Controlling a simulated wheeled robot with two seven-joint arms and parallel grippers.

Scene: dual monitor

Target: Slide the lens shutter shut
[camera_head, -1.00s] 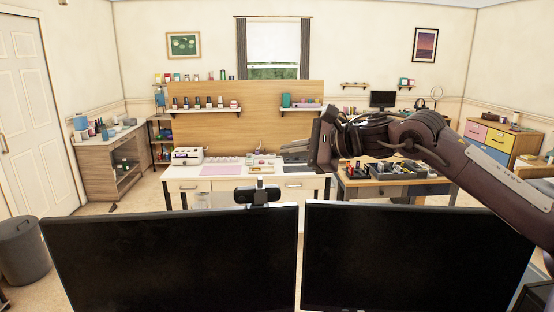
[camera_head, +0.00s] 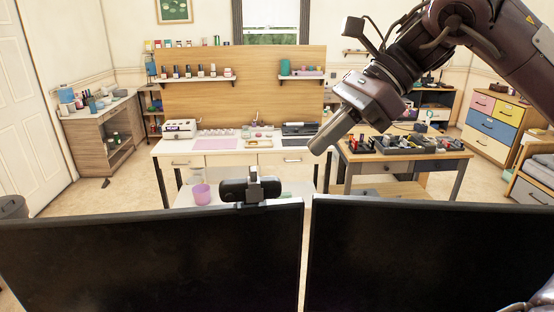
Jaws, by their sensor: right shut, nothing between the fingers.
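A black webcam (camera_head: 234,190) sits on the top edge of the left monitor (camera_head: 150,255), near that monitor's right end. My right gripper (camera_head: 320,146) is shut and empty. It shows above the right monitor (camera_head: 425,250), up and to the right of the webcam, apart from it, with its fingers pointing down and left. My left gripper is not in view.
The two monitors stand side by side with a narrow gap. Beyond them are a white-topped desk (camera_head: 175,147), a pink cup (camera_head: 201,194) and a wooden table (camera_head: 440,152) with a dark tray of tools. The air around the webcam looks clear.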

